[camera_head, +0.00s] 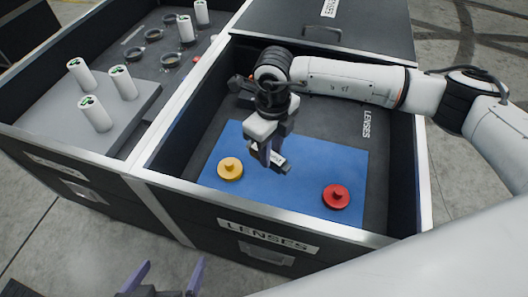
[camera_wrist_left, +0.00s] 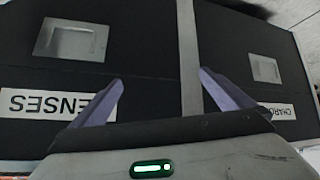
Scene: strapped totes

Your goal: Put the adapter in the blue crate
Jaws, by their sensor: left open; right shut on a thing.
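My right gripper (camera_head: 268,154) points down over the blue mat (camera_head: 308,172) in the right-hand tote. It is shut on a small dark-and-white thing (camera_head: 280,165), partly hidden by the fingers; I cannot tell for certain whether this is the adapter, or whether it touches the mat. My left gripper (camera_head: 162,278) is open and empty in front of the totes. In the left wrist view its two purple fingers (camera_wrist_left: 162,80) stand apart before the dark tote fronts. I see no blue crate; the blue mat is the only large blue thing.
A yellow knobbed disc (camera_head: 230,169) and a red one (camera_head: 336,196) lie on the mat. The left-hand tote holds white cylinders (camera_head: 124,83) on a grey block (camera_head: 88,112) and dark rings (camera_head: 153,35).

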